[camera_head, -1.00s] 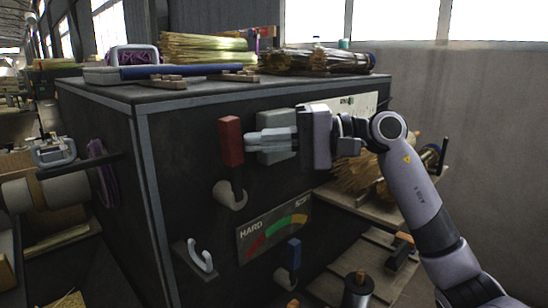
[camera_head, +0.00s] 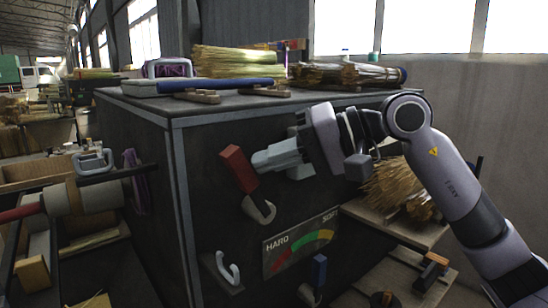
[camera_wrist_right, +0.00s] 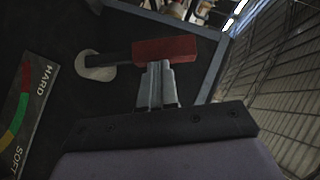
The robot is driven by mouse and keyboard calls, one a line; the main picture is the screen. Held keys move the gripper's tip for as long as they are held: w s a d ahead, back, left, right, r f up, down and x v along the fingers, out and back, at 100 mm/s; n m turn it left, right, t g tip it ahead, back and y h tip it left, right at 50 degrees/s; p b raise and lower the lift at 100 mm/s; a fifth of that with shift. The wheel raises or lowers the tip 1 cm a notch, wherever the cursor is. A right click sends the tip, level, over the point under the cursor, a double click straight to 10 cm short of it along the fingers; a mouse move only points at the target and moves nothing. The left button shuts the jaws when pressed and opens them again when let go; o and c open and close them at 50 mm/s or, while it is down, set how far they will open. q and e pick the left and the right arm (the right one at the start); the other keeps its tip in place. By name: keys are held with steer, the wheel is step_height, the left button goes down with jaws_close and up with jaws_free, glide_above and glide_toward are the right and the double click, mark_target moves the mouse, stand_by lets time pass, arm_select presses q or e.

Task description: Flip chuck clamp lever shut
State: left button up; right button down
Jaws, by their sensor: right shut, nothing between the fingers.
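The lever with a red block handle (camera_head: 238,168) is on the dark front face of the machine. Its dark stem leans up to the left from a pale round pivot (camera_head: 262,211). In the right wrist view the red handle (camera_wrist_right: 165,48) lies just beyond my fingertips. My right gripper (camera_head: 258,162) is shut and empty, its fingertips against or very close to the right side of the handle; the wrist view shows the two fingers (camera_wrist_right: 158,70) together. Exact contact is hard to tell. A pale cylindrical fitting (camera_head: 82,198) with a red rod (camera_head: 20,212) shows at left. My left gripper is not in view.
Below the lever are a HARD–SOFT gauge (camera_head: 300,245), a blue-handled lever (camera_head: 319,270) and a white hook (camera_head: 228,268). Straw bundles (camera_head: 235,62) and a blue bar (camera_head: 215,85) lie on the machine top (camera_head: 140,103). Shelves with straw (camera_head: 390,190) stand at right.

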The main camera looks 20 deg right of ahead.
steer(key=shift+s+a+f, duration=0.1)
steer(key=shift+s+f, duration=0.05)
steer(key=shift+f, duration=0.05)
steer(key=v, duration=0.7)
steer(key=shift+r+b, duration=0.2)
steer(key=shift+b, duration=0.15)
